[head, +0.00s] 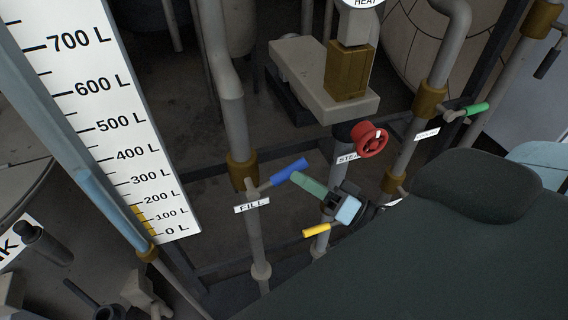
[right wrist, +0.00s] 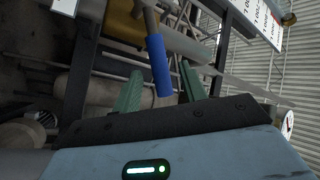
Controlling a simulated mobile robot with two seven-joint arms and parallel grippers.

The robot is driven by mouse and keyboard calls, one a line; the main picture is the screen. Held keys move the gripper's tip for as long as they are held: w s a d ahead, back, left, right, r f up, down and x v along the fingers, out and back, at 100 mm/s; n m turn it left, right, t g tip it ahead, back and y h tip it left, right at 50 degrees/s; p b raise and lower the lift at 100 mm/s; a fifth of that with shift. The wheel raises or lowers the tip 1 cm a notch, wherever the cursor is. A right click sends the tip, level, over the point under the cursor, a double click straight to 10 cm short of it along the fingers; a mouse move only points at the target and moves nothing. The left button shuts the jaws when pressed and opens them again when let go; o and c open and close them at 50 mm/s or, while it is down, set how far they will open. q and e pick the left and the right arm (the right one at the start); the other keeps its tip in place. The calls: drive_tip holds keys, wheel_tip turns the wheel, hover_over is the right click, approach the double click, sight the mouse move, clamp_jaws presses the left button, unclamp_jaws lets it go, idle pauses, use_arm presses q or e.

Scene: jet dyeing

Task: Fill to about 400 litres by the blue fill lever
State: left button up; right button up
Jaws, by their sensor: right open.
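The blue fill lever (head: 289,172) sticks out right and slightly up from a brass valve above the FILL label (head: 252,205). My right gripper (head: 308,185) is close to the lever's right end, its green fingers pointing at it. In the right wrist view the blue lever (right wrist: 158,66) shows between the two spread fingers (right wrist: 160,90), with gaps at the sides; no grip shows. The level scale (head: 110,120) stands at left. In its sight tube (head: 95,195) a brighter blue part tops out roughly between the 300 and 400 marks; the angle makes this uncertain. My left gripper is not visible.
A yellow lever (head: 316,230) lies just below my right gripper. A red handwheel (head: 369,139) is above right of it, and a green lever (head: 477,109) farther right. Upright pipes and a grey pump-like block (head: 310,75) stand behind.

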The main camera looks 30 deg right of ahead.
sight(280, 177)
drive_tip(key=shift+p+x, duration=0.45)
drive_tip(key=shift+x, duration=2.3)
drive_tip(key=shift+c, duration=0.4)
clamp_jaws()
